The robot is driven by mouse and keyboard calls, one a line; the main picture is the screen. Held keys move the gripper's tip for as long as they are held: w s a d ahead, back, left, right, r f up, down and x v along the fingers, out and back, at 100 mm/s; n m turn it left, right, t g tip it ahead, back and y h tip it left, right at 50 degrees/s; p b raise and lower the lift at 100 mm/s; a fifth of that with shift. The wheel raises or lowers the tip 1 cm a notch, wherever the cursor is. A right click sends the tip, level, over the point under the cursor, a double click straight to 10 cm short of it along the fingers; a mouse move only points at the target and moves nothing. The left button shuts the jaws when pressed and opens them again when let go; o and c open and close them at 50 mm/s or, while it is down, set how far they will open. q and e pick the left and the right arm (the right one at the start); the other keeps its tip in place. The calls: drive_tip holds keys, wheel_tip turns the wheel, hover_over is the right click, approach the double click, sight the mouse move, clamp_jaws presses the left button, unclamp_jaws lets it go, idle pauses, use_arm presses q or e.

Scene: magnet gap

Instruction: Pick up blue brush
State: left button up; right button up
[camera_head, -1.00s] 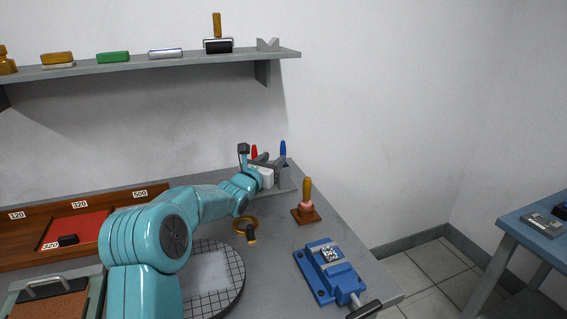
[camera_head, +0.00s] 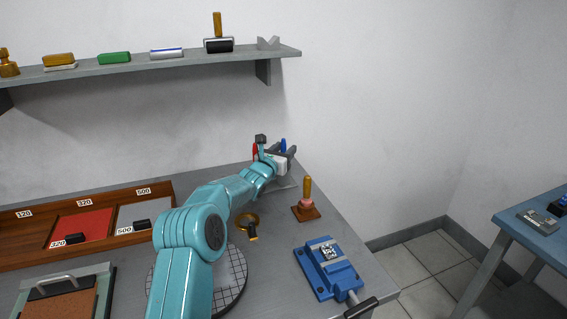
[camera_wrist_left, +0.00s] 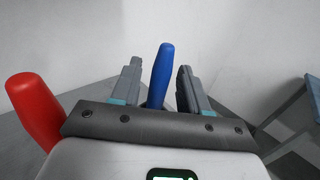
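The blue brush shows as an upright blue handle (camera_head: 283,144) at the back right of the table, partly behind my left gripper (camera_head: 285,154). In the left wrist view the blue handle (camera_wrist_left: 160,78) stands between the two grey fingers of the left gripper (camera_wrist_left: 159,84). The fingers are apart, with a thin gap visible on each side of the handle. The handle's lower part and the brush head are hidden behind the gripper body. My right gripper is in neither view.
A red handle (camera_wrist_left: 34,108) stands close left of the gripper. A wooden-handled tool (camera_head: 306,202) on a brown base and a blue vise (camera_head: 328,270) are nearer along the right edge. A shelf (camera_head: 180,57) hangs above. A wall is close behind.

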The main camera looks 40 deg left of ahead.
use_arm(q)
clamp_jaws()
